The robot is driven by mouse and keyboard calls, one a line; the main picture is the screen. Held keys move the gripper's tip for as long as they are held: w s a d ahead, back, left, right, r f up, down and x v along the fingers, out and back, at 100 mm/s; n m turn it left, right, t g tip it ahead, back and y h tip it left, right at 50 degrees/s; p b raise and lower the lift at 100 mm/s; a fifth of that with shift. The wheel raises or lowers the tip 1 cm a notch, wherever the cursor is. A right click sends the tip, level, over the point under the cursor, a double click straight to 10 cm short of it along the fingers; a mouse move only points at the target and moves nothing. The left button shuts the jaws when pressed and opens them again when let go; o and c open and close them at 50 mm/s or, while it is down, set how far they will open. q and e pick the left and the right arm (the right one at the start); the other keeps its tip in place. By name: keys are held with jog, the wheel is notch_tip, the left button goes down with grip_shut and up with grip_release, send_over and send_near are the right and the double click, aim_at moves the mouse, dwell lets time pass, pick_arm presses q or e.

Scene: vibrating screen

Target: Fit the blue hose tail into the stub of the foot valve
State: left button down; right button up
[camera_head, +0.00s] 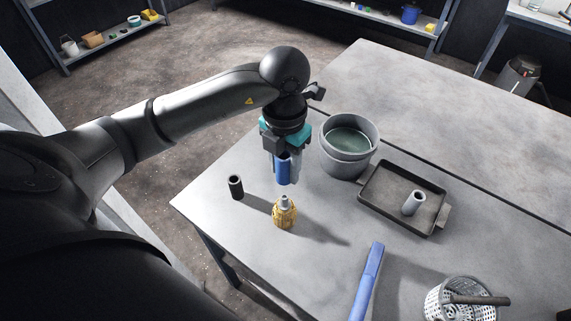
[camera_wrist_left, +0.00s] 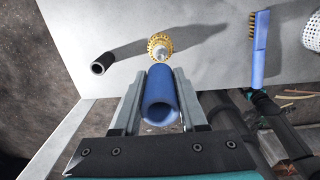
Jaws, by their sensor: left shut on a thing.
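My left gripper (camera_head: 281,166) is shut on the blue hose tail (camera_head: 283,171), a short blue tube, and holds it about upright above the table. In the left wrist view the blue hose tail (camera_wrist_left: 160,96) sits between the two fingers, its open end facing the camera. The foot valve (camera_head: 285,213) is brass-coloured with a ribbed body and stands on the table, its grey stub (camera_head: 284,199) pointing up. The hose tail is above the stub and looks apart from it. In the left wrist view the foot valve (camera_wrist_left: 161,46) shows just beyond the tube's far end. My right gripper is not in view.
A black tube (camera_head: 236,187) stands left of the valve. A grey bucket (camera_head: 349,160) with liquid and a tray (camera_head: 374,213) holding a grey tube (camera_head: 413,203) are to the right. A blue-handled brush (camera_head: 367,283) and a white basket (camera_head: 437,307) lie nearer the front.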

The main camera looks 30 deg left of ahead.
aim_at(285, 196)
pick_arm(q)
jog(key=shift+f+b, duration=1.7)
jog(key=shift+f, duration=0.25)
jog(key=shift+f+b, duration=0.8)
jog(key=shift+f, duration=0.15)
jog(key=shift+f+b, duration=1.9)
jog(key=shift+f, duration=0.1)
jog(key=shift+c, duration=1.8)
grip_release()
